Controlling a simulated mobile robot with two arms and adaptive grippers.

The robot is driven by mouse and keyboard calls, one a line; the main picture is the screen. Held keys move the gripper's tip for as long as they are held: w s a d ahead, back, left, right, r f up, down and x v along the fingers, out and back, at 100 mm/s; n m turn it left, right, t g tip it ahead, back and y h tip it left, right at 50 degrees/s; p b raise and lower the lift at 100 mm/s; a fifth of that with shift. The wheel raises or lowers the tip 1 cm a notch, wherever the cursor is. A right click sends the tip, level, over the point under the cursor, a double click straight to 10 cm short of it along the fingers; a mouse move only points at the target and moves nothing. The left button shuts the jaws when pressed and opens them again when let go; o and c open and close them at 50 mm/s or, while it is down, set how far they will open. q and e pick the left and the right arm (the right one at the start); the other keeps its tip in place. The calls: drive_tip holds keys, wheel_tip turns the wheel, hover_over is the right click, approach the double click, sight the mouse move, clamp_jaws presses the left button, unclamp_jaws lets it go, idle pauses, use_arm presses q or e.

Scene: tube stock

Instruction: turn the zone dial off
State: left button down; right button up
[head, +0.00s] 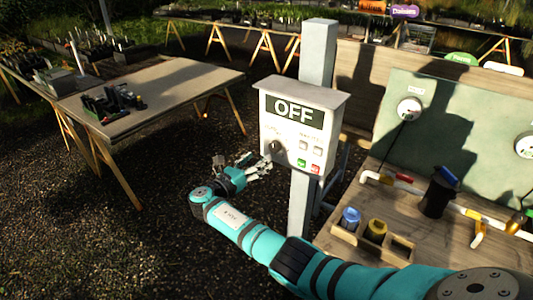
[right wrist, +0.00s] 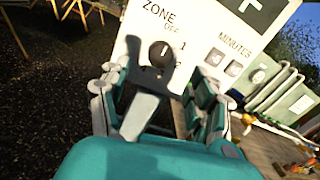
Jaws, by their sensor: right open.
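The zone dial (right wrist: 160,53) is a round black knob on the white control box (head: 300,152). In the right wrist view "OFF" is printed above it and "1" and "2" to its right. A light mark on the knob seems to point roughly up towards "OFF". The box's dark display (head: 295,112) reads "OFF". My right gripper (head: 262,165) is open in front of the box's lower left; its fingers (right wrist: 157,90) spread to either side below the dial in the right wrist view. I cannot tell whether it touches. My left gripper is not in view.
Two grey minute buttons, a green button (head: 301,162) and a red button (head: 315,168) sit right of the dial. The box hangs on a grey post (head: 318,55). A bench (head: 340,230) with pipes and cups stands right; a wooden table (head: 160,85) stands left. Gravel is clear between.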

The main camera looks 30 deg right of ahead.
drive_tip(key=v, duration=0.4)
idle(0.4)
drive_tip(key=s+a+f+m+g+y+b, duration=0.1)
drive_tip(key=s+f+y+b, duration=0.15)
drive_tip(key=s+f, duration=0.75)
drive_tip(key=s+f+m+g+y+b, duration=0.15)
drive_tip(key=f+y, duration=0.25)
drive_tip(key=f, duration=1.5)
drive_tip(key=s+a+f+m+y+b, duration=0.15)
drive_tip(key=s+f+y, duration=0.4)
drive_tip(key=f, duration=0.85)
drive_tip(key=s+a+f+m+g+y+b, duration=0.1)
drive_tip(key=s+f+m, duration=0.4)
drive_tip(key=s, duration=0.8)
drive_tip(key=s+a+f+m+y+b, duration=0.2)
drive_tip(key=s+f+m, duration=0.4)
drive_tip(key=s+f, duration=0.4)
drive_tip(key=s+a+f+m+g+y+b, duration=0.1)
drive_tip(key=s+f+m, duration=0.5)
drive_tip(key=s, duration=1.1)
drive_tip(key=shift+s+a+f+g+y+b, duration=0.2)
drive_tip(key=shift+a+f+g+y+b, duration=0.25)
drive_tip(key=shift+a+f, duration=0.45)
drive_tip(key=shift+d, duration=0.1)
